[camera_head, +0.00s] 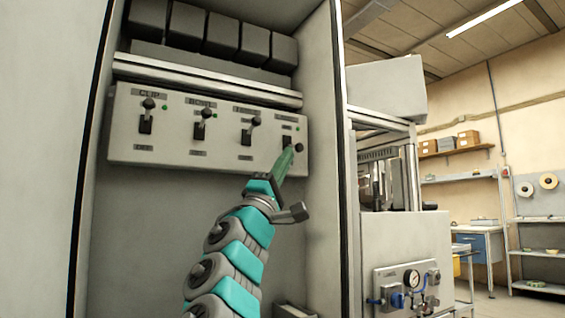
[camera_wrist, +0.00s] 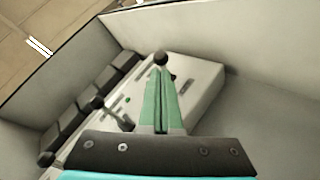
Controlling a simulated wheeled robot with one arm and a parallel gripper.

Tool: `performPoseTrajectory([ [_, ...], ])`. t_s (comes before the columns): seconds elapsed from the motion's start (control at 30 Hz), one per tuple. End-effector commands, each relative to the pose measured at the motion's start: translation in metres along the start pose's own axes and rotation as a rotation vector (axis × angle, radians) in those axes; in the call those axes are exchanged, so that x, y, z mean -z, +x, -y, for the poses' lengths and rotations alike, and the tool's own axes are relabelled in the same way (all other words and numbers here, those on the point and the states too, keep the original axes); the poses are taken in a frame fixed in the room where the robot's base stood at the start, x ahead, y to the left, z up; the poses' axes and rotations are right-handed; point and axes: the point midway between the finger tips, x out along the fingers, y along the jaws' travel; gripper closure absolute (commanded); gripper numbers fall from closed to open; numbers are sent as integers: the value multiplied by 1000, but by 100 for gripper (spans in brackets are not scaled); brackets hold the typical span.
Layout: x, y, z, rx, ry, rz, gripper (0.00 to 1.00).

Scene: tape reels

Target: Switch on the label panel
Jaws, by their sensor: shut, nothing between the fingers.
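A pale switch panel (camera_head: 225,157) with a row of several toggle switches is fixed inside an open cabinet. The labels above the switches are too small to read surely; the leftmost seems to read CLIP. The rightmost switch (camera_head: 299,147) has its dark knob lower than the others, which point up. My gripper (camera_head: 289,153), with green fingers, is shut and empty just below and left of that knob. In the wrist view my shut fingers (camera_wrist: 158,84) point at a dark round knob (camera_wrist: 160,58) just beyond the tips. I cannot tell whether they touch it.
The neighbouring toggle (camera_head: 256,121) stands close on the left, and its knob is also in the wrist view (camera_wrist: 97,102). The cabinet's right wall (camera_head: 325,150) is close beside my gripper. Dark blocks (camera_head: 222,36) sit in a row above the panel.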

Motion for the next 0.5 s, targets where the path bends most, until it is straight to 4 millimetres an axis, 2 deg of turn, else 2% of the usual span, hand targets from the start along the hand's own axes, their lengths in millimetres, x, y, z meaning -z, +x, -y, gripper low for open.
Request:
performPoseTrajectory([
  [0.5,-3,2,-4,28,-29,-26,100],
])
